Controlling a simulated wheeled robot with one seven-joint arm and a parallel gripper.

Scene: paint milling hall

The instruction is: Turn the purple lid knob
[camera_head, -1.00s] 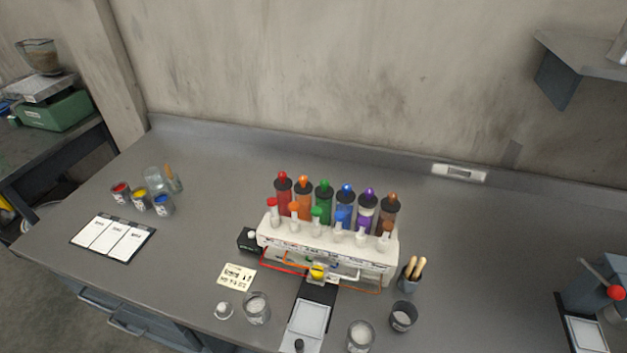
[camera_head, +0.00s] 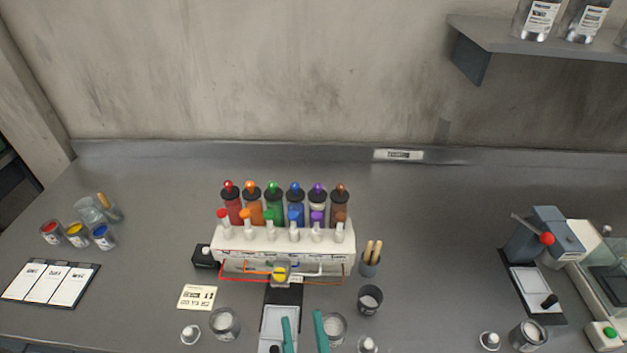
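The dispenser (camera_head: 283,240) is a white rack in the middle of the bench. A row of colored canisters stands along its back, each with a small knob on its dark lid. The purple lid knob (camera_head: 318,187) tops the purple canister (camera_head: 317,200), second from the right, between the blue and brown ones. A purple-capped piece (camera_head: 317,217) stands in front of it. My gripper (camera_head: 303,318) shows at the bottom edge as two teal fingers, apart with nothing between them. It is well in front of the rack and away from the knob.
A cup with brushes (camera_head: 370,262) and a dark cup (camera_head: 369,299) stand right of the rack. Glass jars (camera_head: 225,322) stand in front. Paint pots (camera_head: 77,235) and a card board (camera_head: 52,282) lie left. A red-knobbed device (camera_head: 543,245) stands right.

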